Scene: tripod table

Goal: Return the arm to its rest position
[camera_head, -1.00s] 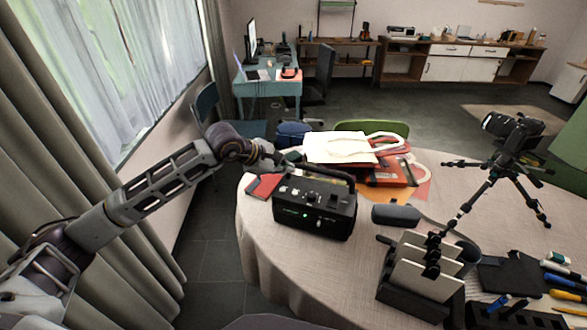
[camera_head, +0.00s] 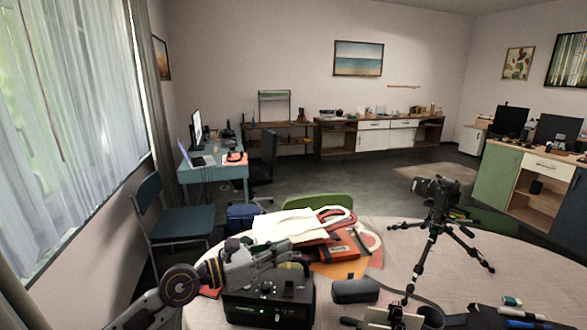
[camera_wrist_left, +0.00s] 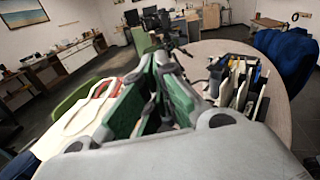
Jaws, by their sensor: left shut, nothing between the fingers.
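My left arm comes in from the lower left in the head view. Its left gripper (camera_head: 284,252) is shut and empty, above the back of a black device (camera_head: 268,310) with a green light. The arm hides part of the device's top. The wrist view shows the same gripper's fingers (camera_wrist_left: 163,62) pointing out over the table.
The round table (camera_head: 400,270) holds red and white bags (camera_head: 290,228), a dark case (camera_head: 356,290) and a tripod with a camera (camera_head: 436,205). A blue chair (camera_head: 180,220) stands left of the table. Floor beyond the table is open.

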